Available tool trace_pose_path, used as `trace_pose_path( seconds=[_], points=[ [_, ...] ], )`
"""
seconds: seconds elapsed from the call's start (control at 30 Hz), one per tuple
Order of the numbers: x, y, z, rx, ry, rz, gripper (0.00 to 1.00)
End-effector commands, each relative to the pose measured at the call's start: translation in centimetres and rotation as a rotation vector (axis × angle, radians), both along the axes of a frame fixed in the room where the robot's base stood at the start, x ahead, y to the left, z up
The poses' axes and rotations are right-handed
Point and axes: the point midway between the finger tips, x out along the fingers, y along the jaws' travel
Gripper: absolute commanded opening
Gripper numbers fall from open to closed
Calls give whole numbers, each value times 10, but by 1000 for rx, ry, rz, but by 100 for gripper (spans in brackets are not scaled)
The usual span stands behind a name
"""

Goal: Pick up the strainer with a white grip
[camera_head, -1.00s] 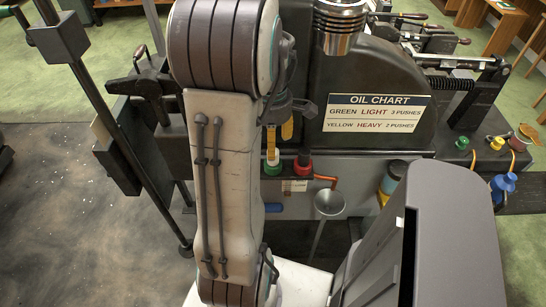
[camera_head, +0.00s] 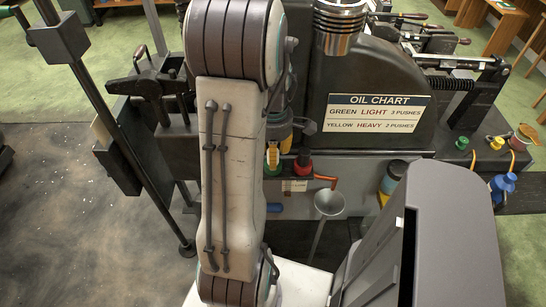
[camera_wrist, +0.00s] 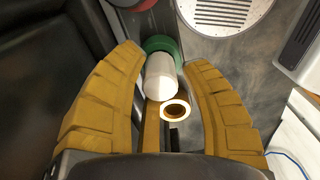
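In the wrist view a white cylindrical grip (camera_wrist: 160,76) stands out of a green collar (camera_wrist: 165,46). A hollow, white-rimmed brownish tube end (camera_wrist: 175,110) is just beside it. I cannot tell whether this grip belongs to a strainer; no mesh shows on it. My gripper (camera_wrist: 168,72) is open, its two yellow fingers on either side of the white grip with gaps showing.
A red collar (camera_head: 303,167) with an orange spout (camera_head: 326,180) sits close right of the green one. The dark machine body with an oil chart sign (camera_head: 377,113) rises behind. A dark post (camera_head: 110,120) stands at left.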

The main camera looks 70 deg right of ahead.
Motion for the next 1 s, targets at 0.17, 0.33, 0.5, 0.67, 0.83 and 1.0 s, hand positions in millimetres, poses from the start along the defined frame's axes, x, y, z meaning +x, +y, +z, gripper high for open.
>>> trace_pose_path(
  seconds=[0.17, 0.33, 0.5, 0.67, 0.83, 1.0],
  points=[
    [0, 0, 0, 0, 0, 0, 25],
    [0, 0, 0, 0, 0, 0, 9],
    [0, 0, 0, 1, 0, 0, 0],
    [0, 0, 0, 2, 1, 0, 0],
    [0, 0, 3, 1, 0, 0, 0],
    [0, -1, 16, -3, -1, 0, 0]
  ],
)
